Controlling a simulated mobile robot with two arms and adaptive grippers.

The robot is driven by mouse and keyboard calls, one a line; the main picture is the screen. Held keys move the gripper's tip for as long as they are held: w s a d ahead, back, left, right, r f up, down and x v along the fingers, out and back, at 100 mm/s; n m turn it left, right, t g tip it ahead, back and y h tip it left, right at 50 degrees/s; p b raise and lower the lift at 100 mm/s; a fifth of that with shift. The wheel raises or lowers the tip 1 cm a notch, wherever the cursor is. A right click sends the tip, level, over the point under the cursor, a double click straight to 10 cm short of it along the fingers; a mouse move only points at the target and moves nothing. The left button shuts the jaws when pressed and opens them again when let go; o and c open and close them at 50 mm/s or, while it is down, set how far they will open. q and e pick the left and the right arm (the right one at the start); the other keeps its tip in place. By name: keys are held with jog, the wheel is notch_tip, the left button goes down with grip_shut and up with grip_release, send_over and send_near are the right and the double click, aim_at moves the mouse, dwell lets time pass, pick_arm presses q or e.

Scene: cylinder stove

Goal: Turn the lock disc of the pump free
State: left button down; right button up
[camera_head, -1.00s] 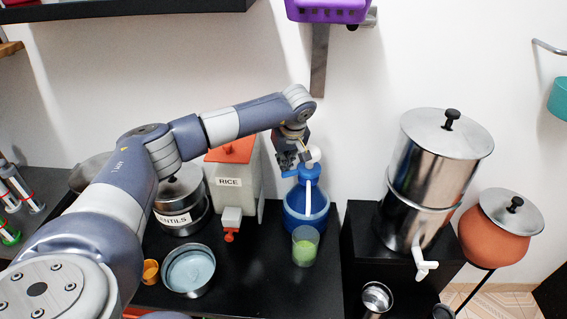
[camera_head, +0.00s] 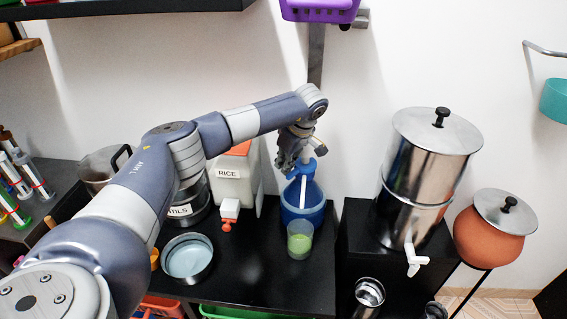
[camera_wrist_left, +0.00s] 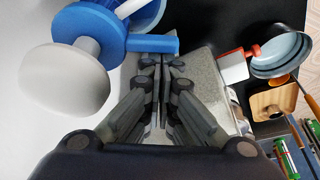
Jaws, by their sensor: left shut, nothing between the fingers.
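The pump stands on the blue container (camera_head: 318,208) on the black counter in the head view. Its blue lock disc (camera_head: 304,167) is partly hidden by my left gripper (camera_head: 290,160). In the left wrist view, the white pump knob (camera_wrist_left: 62,80) and the blue disc (camera_wrist_left: 108,28) are at the upper left. A blue tab (camera_wrist_left: 155,44) sticks out from the disc to the right. My left gripper (camera_wrist_left: 161,62) is shut and empty, its fingertips close beside the tab. I cannot tell whether they touch it. My right gripper is not in view.
A glass with green contents (camera_head: 300,238) stands just in front of the container. A white rice dispenser (camera_head: 236,180) is close on its left, with a steel pan (camera_head: 187,257) nearer. A steel urn (camera_head: 425,160) stands to the right. A purple basket (camera_head: 320,10) hangs above.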

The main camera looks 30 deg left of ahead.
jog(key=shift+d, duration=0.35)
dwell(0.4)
